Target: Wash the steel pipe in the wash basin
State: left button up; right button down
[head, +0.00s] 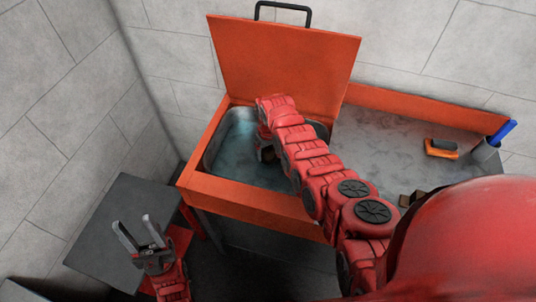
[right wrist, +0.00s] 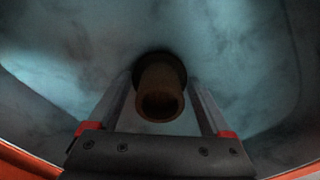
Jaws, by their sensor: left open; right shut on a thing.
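The wash basin (head: 209,152) is a metal tub with bluish water, set in an orange cabinet whose lid (head: 285,60) stands open. My right arm reaches over the front into the basin, and its gripper is mostly hidden there in the head view. In the right wrist view my right gripper (right wrist: 161,84) is shut on the steel pipe (right wrist: 160,95), which looks brown with an open round end facing the camera. The bluish basin interior fills the background; how deep the pipe sits is unclear. My left gripper (head: 134,232) is open and empty, left of the basin.
A grey worktop (head: 385,140) lies right of the basin. A dark grey table (head: 105,225) stands at left, near my left gripper. Block walls close off the back and left.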

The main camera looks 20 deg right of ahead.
aim_at(268, 148)
notch_tip(268, 148, up, 5)
jog(key=p, duration=0.4)
jog(key=shift+r, duration=0.15)
jog(key=shift+r+p, duration=1.6)
jog(key=shift+r, duration=0.85)
jog(key=shift+r+p, duration=0.6)
jog(key=shift+r, duration=0.85)
jog(key=shift+r, duration=0.1)
jog(key=shift+r+p, duration=0.45)
jog(key=shift+r, duration=1.45)
